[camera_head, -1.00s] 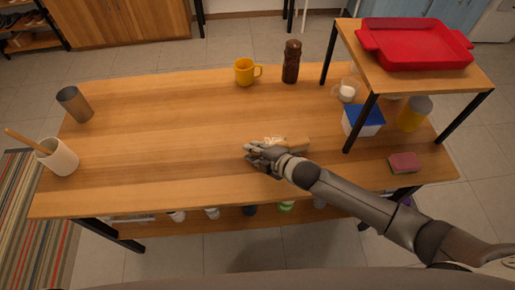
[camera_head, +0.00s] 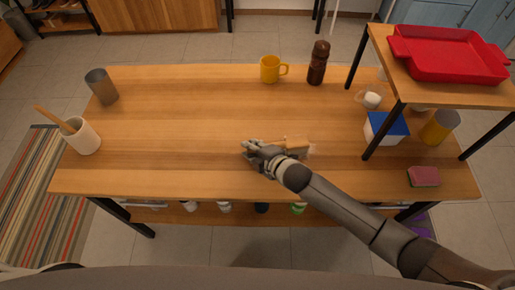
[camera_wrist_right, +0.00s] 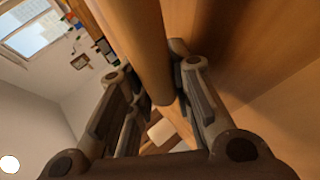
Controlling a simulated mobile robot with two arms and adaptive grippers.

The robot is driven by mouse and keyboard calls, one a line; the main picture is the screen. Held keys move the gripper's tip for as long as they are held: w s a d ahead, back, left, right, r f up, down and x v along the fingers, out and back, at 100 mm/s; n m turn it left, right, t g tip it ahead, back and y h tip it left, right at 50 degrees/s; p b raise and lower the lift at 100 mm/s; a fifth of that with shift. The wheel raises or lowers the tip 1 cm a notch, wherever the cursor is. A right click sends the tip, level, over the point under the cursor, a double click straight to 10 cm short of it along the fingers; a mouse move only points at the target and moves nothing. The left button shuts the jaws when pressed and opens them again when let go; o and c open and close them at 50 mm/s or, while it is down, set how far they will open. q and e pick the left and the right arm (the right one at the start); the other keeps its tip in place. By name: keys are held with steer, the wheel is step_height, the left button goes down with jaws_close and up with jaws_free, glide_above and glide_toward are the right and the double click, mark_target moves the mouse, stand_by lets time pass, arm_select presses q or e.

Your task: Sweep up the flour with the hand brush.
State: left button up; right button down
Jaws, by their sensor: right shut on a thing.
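My right gripper (camera_head: 254,150) is low over the middle of the table and shut on the hand brush (camera_head: 292,144). The brush's light wooden body shows to the right of the gripper. In the right wrist view, the round wooden handle (camera_wrist_right: 143,50) passes between the two fingers (camera_wrist_right: 152,72). A faint whitish patch, seemingly flour (camera_head: 313,151), shows at the right end of the brush. The brush and arm hide part of the tabletop there, and the bristles cannot be made out. My left gripper is out of view.
The wooden table (camera_head: 180,130) is clear left of the brush. A yellow mug (camera_head: 270,70) and brown mill (camera_head: 318,63) stand at the back. A metal cup (camera_head: 101,87) and white crock (camera_head: 81,137) stand left. A shelf with a red tray (camera_head: 445,56), blue-lidded box (camera_head: 385,128) and sponge (camera_head: 423,177) are right.

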mark_target(230, 159)
steer(key=shift+s+a+f+b, duration=0.1)
steer(key=shift+a+b, duration=0.1)
steer(key=shift+a, duration=1.6)
steer(key=shift+s+a+f+b, duration=0.1)
steer(key=shift+a+b, duration=0.1)
steer(key=shift+a, duration=1.6)
steer(key=shift+s+r+p, duration=0.2)
steer(key=shift+s+p, duration=0.4)
steer(key=shift+s, duration=0.05)
steer(key=shift+w+d+p, duration=0.1)
steer(key=shift+d+p, duration=1.45)
steer(key=shift+d, duration=1.7)
steer(key=shift+w+d+p, duration=0.15)
steer(key=shift+d+p, duration=1.1)
steer(key=shift+d, duration=2.85)
steer(key=shift+r, duration=0.15)
step_height(230, 159, up, 6)
steer(key=p, duration=0.5)
steer(key=shift+p, duration=0.35)
